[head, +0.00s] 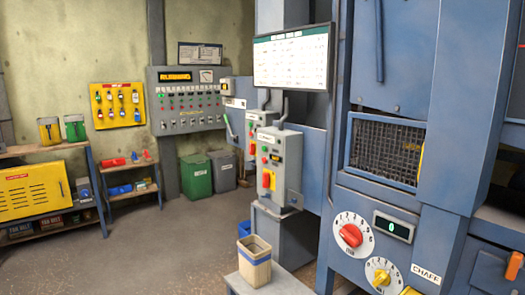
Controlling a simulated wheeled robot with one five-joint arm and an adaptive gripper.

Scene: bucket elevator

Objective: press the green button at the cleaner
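A large blue machine (455,110) with a mesh window fills the right side of the head view; a "CHAFF" label (426,272) marks its lower front. That front also has a red dial (350,236), a yellow dial (382,278) and a small display (392,227). No green button shows clearly on this visible part. My gripper is not in view.
A beige bin (254,262) stands on a low grey platform (285,284) in front. A panel with many buttons (187,98) and green and grey bins (196,176) are at the back. Shelves (50,190) line the left. Floor at centre left is clear.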

